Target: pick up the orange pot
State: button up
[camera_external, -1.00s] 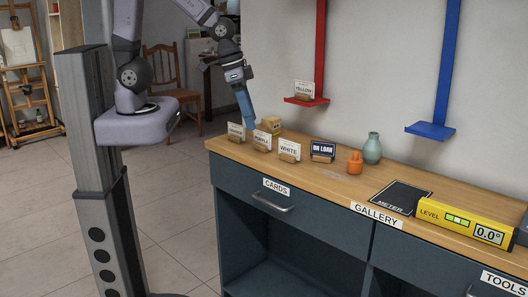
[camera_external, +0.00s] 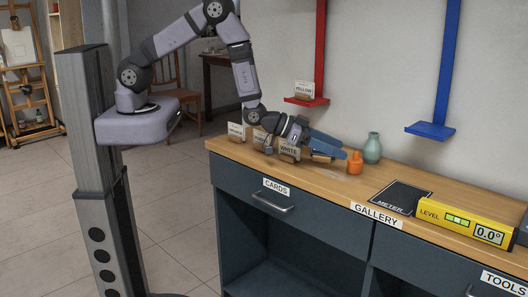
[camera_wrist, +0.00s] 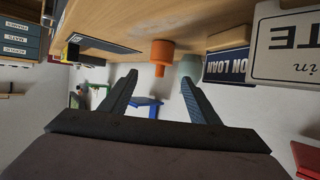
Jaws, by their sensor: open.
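The orange pot (camera_external: 355,163) is a small round pot with a narrower neck, standing upright on the wooden counter. It also shows in the wrist view (camera_wrist: 162,53), upside down, beyond my fingertips and between them. My gripper (camera_external: 333,149) reaches low over the counter from the left, with its fingers pointing right toward the pot. The fingers are spread and nothing is between them; in the wrist view the gripper (camera_wrist: 158,80) shows both fingers apart. The fingertips look close to the pot but not touching it.
A grey-green vase (camera_external: 372,149) stands just behind and right of the pot. Card holders, including WHITE (camera_external: 289,152), stand left, under my wrist. A black METER mat (camera_external: 399,197) and a yellow level (camera_external: 462,222) lie to the right. Blue (camera_external: 430,131) and red (camera_external: 306,100) wall shelves are above.

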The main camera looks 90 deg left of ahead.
aim_at(356, 159)
notch_tip(356, 159, down, 2)
jog(key=shift+f, duration=0.1)
jog(key=shift+p+x, duration=0.35)
jog(key=shift+x, duration=0.7)
jog(key=shift+p+x, duration=1.05)
jog(key=shift+x, duration=1.55)
jog(key=c, duration=1.2)
